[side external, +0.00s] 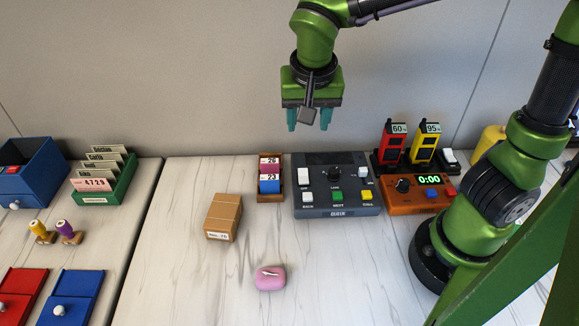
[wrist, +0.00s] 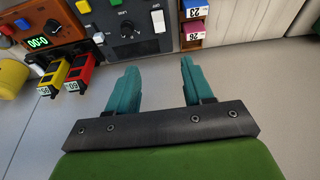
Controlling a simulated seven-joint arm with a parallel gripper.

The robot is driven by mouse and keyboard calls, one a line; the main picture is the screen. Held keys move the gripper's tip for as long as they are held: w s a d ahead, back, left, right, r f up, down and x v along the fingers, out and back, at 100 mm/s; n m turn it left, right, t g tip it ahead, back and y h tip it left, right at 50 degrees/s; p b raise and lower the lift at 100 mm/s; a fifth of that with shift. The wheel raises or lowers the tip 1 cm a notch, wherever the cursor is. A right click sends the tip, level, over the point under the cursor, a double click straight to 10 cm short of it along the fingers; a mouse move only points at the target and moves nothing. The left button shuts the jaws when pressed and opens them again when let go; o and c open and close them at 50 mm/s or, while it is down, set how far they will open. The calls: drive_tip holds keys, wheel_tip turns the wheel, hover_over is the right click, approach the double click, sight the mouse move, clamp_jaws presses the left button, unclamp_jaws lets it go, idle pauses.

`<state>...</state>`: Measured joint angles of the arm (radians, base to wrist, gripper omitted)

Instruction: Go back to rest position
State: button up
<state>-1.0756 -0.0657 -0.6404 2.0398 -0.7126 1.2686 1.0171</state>
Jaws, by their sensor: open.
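My gripper (side external: 310,117) hangs from the green arm at the upper middle of the side view, pointing down. Its two teal fingers are apart, with nothing between them. It is up in the air in front of the wall, above the back of the table, over the gap between the number holder and the grey panel. In the wrist view my gripper (wrist: 158,80) also shows open and empty, with its fingers spread.
On the table (side external: 180,270) stand a grey control panel (side external: 338,198), an orange timer (side external: 410,208), red (side external: 393,145) and yellow (side external: 425,145) number units, a number holder (side external: 270,190), a cardboard box (side external: 223,217) and a pink item (side external: 270,278). A green card tray (side external: 118,188) and blue box (side external: 30,172) stand left.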

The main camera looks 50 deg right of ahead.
drive_tip(key=s+a+n+y, duration=0.2)
drive_tip(key=s+n+y, duration=0.2)
drive_tip(key=s+n, duration=0.15)
drive_tip(key=s+d+r+t, duration=0.3)
drive_tip(key=d+r+t, duration=0.1)
drive_tip(key=d, duration=0.2)
drive_tip(key=shift+d+m+t, duration=0.35)
drive_tip(key=shift+d+t, duration=0.05)
idle(1.2)
